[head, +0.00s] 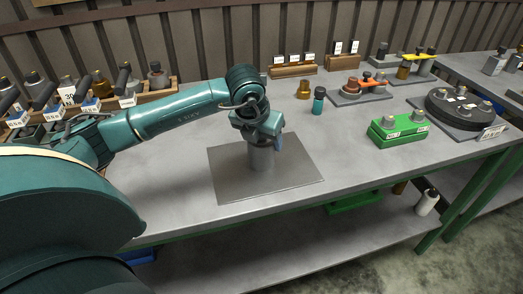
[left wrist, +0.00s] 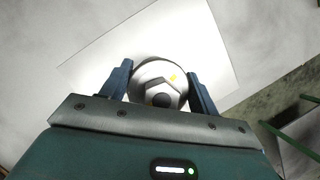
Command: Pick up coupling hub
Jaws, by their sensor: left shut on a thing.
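The coupling hub (head: 261,157) appears as a grey upright cylinder on the grey square mat (head: 228,184) in the head view. In the left wrist view the hub (left wrist: 150,74) is seen from above, round and pale grey with a dark hexagonal part and a small yellow mark. My left gripper (head: 262,138) comes down over its top from above. Its two fingers (left wrist: 160,86) sit on either side of the hub and are shut on it. The hub's upper part is hidden by the gripper in the head view. My right gripper is not in view.
A wooden rack of labelled parts (head: 150,97) stands at the back left. A teal bottle (head: 318,101), a green block (head: 386,134) and a dark round fixture (head: 440,115) stand to the right. The table around the mat is clear.

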